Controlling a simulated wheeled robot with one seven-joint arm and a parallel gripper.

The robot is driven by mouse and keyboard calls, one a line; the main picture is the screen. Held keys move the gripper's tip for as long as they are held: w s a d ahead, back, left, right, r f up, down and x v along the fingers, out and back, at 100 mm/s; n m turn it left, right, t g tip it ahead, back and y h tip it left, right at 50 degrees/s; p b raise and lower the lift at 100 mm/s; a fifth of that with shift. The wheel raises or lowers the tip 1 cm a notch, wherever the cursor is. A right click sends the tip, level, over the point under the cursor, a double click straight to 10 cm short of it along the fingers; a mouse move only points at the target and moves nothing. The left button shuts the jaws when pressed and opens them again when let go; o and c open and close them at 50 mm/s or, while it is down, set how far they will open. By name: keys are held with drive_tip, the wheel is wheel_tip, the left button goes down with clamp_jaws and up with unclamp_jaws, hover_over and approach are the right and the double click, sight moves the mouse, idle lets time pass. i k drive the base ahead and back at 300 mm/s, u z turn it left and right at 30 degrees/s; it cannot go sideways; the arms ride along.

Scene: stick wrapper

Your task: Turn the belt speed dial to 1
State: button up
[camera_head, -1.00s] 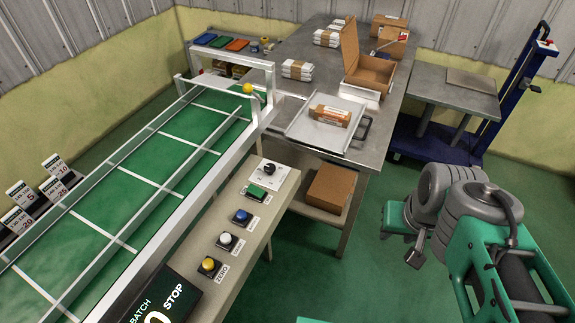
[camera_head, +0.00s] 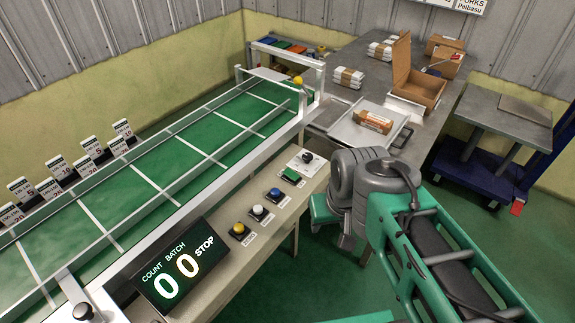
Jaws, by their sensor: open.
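The dial is a black knob (camera_head: 307,157) on a white plate at the far end of the control strip beside the belt. Its pointer and markings are too small to read. My arm (camera_head: 362,185) reaches in from the lower right, and its grey joint is just to the right of and nearer than the dial. The fingers of my gripper are not visible; nothing of mine touches the dial in this view. The display (camera_head: 180,268) reads COUNT 0, BATCH 0 and STOP.
Green (camera_head: 291,175), blue (camera_head: 274,195), white (camera_head: 258,212) and yellow (camera_head: 239,231) buttons line the strip nearer than the dial. The green belt (camera_head: 130,205) runs along the left. A metal table (camera_head: 345,95) with boxes stands behind. A blue trolley (camera_head: 485,180) is at right.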

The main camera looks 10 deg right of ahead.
sight(307, 157)
drive_tip(key=u, duration=2.9)
drive_tip(key=k, duration=0.35)
drive_tip(key=z, duration=1.5)
